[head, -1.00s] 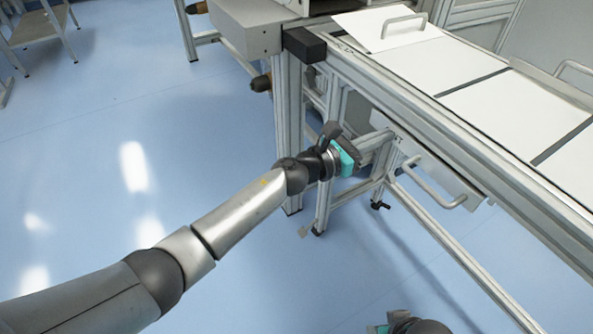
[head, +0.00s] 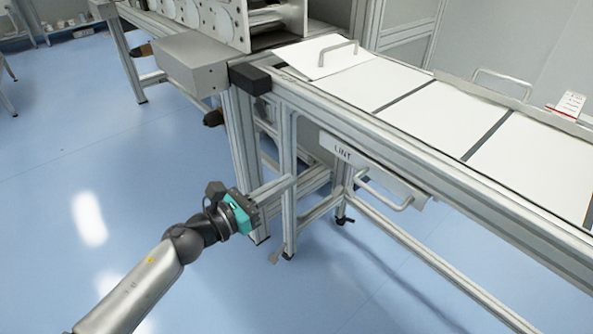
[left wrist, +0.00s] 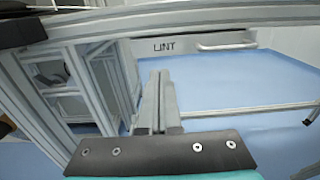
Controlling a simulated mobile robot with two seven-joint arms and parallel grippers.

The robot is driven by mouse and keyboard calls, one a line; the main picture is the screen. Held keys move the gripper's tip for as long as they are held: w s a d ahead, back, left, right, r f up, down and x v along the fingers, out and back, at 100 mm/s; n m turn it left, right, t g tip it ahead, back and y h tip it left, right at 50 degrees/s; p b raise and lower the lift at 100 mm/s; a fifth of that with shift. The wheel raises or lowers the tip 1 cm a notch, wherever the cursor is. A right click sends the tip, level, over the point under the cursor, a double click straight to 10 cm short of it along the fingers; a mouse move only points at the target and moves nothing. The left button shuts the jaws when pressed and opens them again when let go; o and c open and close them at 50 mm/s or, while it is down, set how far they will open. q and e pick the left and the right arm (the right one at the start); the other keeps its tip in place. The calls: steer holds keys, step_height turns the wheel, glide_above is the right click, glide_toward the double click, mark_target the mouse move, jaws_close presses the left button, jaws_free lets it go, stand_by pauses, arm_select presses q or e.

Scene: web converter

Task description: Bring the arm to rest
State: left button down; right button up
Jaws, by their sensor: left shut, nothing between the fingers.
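My left arm (head: 140,290) comes in from the lower left of the head view, stretched out over the blue floor. My left gripper (head: 292,183), with a teal band at its base, points right toward the metal frame below the table. Its two grey fingers are together and hold nothing. In the left wrist view the closed fingers (left wrist: 160,78) point away from the camera toward the LINT drawer. I cannot tell the exact gap between the fingertips and the frame legs. My right gripper does not show.
The machine table (head: 425,110) with white panels runs along the right. The LINT drawer (head: 345,150) with a bar handle (head: 385,190) hangs under its edge. Metal legs (head: 240,150) stand close beyond my gripper. A grey box (head: 190,65) sticks out at the table's end. Open floor (head: 60,190) lies left.

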arm_select(q)
steer(key=s+a+f+n+t+y+p, duration=0.1)
steer(key=s+a+f+n+y+p, duration=0.3)
steer(key=a+f+n, duration=0.6)
steer(key=a+f+n+y+p, duration=0.1)
steer(key=a+f+n+y, duration=0.55)
steer(key=f+n, duration=0.65)
steer(key=s+a+f+n+g+y+p, duration=0.1)
steer(key=s+f+n, duration=0.4)
steer(key=s, duration=0.6)
steer(key=s+a+f+n+g+y+p, duration=0.2)
steer(key=s+a+f+n+g, duration=0.2)
steer(key=s+n, duration=0.5)
steer(key=s+a+f+n+g+y+p, duration=0.1)
steer(key=s+a+f+n+g, duration=0.2)
steer(key=s+n, duration=0.4)
steer(key=s+f+g, duration=0.1)
steer(key=s+f, duration=0.1)
steer(key=s, duration=0.5)
steer(key=shift+s+f+y, duration=0.35)
steer(key=shift+s+f, duration=0.05)
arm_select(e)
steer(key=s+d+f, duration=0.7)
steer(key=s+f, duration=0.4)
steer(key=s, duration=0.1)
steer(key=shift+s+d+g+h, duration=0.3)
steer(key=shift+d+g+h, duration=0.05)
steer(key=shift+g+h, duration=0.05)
